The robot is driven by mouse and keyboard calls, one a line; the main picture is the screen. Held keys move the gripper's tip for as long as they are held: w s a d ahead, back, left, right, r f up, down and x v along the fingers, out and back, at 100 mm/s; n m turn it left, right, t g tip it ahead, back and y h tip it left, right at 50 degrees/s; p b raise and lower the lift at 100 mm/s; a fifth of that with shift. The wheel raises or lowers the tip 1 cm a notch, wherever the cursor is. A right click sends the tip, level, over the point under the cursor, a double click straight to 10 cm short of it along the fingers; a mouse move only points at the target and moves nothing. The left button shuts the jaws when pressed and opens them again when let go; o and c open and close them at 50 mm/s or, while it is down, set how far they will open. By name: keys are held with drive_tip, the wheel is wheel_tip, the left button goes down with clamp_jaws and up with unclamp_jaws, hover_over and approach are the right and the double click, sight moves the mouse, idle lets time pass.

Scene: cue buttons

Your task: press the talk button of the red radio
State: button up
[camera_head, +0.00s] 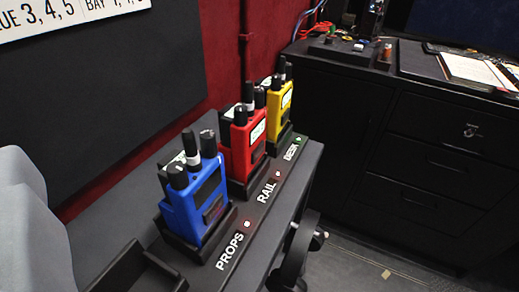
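The red radio (240,150) stands upright in a dark charging cradle, in the middle of a row of three radios on a narrow dark shelf. It has black antenna and knob tops, a small pale display and a dark patch on its front. The label RAIL (267,192) is in front of it. I cannot make out its talk button clearly. The yellow radio (284,104) stands farther back.
An empty dark tray (135,272) lies at the shelf's near end. A black curved object (290,258) hangs by the shelf's right edge. A black drawer cabinet (420,150) stands right. A small green light (298,140) glows by the yellow radio. A dark board covers the wall left.

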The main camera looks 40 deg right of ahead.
drive_tip(key=shift+c, duration=0.3)
clamp_jaws()
idle(1.6)
